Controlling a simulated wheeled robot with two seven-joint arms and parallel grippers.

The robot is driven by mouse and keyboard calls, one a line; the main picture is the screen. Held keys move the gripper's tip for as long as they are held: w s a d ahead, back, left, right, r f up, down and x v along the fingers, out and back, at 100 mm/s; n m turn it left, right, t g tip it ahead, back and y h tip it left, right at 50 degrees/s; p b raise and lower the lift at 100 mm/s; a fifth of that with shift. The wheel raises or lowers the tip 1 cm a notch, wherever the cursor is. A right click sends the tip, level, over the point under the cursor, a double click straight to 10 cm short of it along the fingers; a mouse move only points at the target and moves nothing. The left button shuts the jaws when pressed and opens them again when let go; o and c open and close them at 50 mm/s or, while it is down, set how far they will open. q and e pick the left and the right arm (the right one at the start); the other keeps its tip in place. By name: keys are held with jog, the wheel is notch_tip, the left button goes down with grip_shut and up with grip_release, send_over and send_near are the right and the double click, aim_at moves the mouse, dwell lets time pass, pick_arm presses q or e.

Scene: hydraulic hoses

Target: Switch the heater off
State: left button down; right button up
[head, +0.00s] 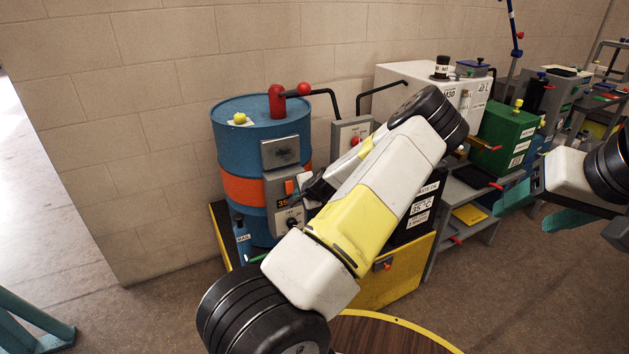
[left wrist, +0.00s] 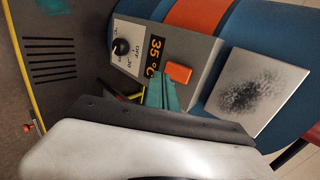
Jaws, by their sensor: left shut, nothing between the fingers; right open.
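The heater is a grey control box (head: 290,212) on the front of a blue drum (head: 232,133) with an orange band. In the left wrist view the box (left wrist: 200,45) has a black dial (left wrist: 121,46) with OFF and temperature marks, a lit "35 °C" display (left wrist: 155,55) and an orange rocker switch (left wrist: 178,73). I cannot tell the dial's exact setting. My left gripper (left wrist: 162,92) is shut and empty, its teal fingertips beside the switch, just below it in that view; contact is unclear. In the head view its fingertips are largely hidden. My right gripper (head: 538,203) is open and empty at the right.
A grey scorched-looking plate (left wrist: 250,92) sits on the drum beside the box. A red valve with pipe (head: 277,100) and a yellow-green object (head: 239,118) are on the drum top. A yellow-edged stand (head: 385,285) and a round wooden table (head: 385,335) lie in front.

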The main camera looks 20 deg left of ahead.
aim_at(290, 187)
pick_arm(q)
jog(key=shift+w+a+f, duration=0.25)
jog(key=shift+w+a, duration=0.8)
jog(key=shift+a, duration=0.15)
jog(key=shift+w+a, duration=0.15)
jog(key=shift+a, duration=0.05)
jog(key=shift+a+f, duration=0.1)
jog(key=shift+f, duration=0.1)
jog(key=shift+w, duration=0.1)
jog(key=shift+r, duration=0.15)
jog(key=shift+a+r, duration=0.15)
jog(key=shift+r, duration=0.7)
